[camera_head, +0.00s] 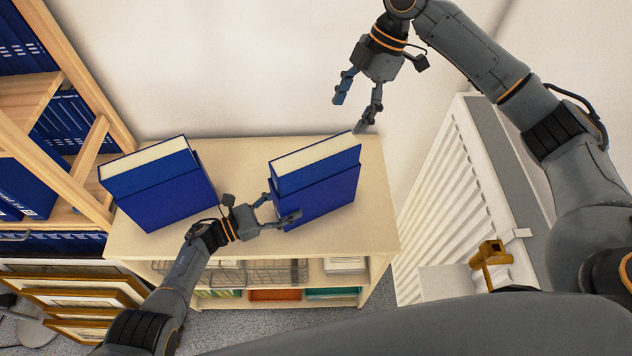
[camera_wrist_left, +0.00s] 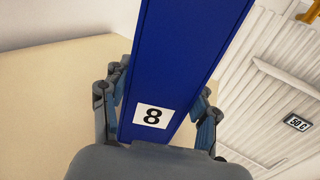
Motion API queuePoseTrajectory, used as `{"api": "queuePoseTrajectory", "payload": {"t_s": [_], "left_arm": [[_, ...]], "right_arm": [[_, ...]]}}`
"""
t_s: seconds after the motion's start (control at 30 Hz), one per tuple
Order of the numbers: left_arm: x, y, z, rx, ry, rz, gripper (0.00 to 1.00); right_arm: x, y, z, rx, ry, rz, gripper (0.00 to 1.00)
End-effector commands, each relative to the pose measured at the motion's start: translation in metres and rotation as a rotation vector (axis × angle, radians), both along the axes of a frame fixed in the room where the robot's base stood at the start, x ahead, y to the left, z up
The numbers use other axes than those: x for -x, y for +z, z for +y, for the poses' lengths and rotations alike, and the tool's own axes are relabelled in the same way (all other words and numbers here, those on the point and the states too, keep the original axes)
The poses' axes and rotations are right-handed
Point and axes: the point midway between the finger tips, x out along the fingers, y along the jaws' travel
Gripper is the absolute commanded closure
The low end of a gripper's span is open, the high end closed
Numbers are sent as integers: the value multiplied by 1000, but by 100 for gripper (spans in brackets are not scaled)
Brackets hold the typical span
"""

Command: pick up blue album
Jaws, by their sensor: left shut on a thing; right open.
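A blue album (camera_head: 318,190) with pale page edges on top stands upright at the right end of the cream shelf top. My left gripper (camera_head: 279,208) is shut on it at its near left edge. In the left wrist view, the blue album (camera_wrist_left: 185,60) fills the space between the two fingers, with a white label "8" low on its spine. Another blue album (camera_head: 165,195) stands further left on the same top. My right gripper (camera_head: 357,112) is open and empty, above and behind the held album, near the wall.
The low cream shelf unit (camera_head: 235,155) has bare top between the albums, and a wire basket (camera_head: 270,271) below. A white radiator (camera_head: 450,200) stands to the right. A wooden bookcase (camera_head: 70,60) with blue binders and framed prints (camera_head: 75,290) are at left.

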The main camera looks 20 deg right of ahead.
Motion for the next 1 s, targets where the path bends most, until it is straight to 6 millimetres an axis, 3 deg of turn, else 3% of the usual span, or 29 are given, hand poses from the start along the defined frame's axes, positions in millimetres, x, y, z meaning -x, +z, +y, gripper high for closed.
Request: {"api": "queuePoseTrajectory", "payload": {"t_s": [0.33, 0.57, 0.83, 1.0], "left_arm": [[0, 0, 0, -1, -1, 1, 86], [0, -1, 0, -1, -1, 1, 86], [1, -1, 0, -1, -1, 1, 86], [0, -1, 0, -1, -1, 1, 86]], "right_arm": [[4, -50, 20, -5, 13, -1, 28], [6, -66, 27, -6, 12, -1, 28], [8, -101, 43, -5, 11, 0, 28], [8, -109, 46, -5, 11, -3, 28]]}}
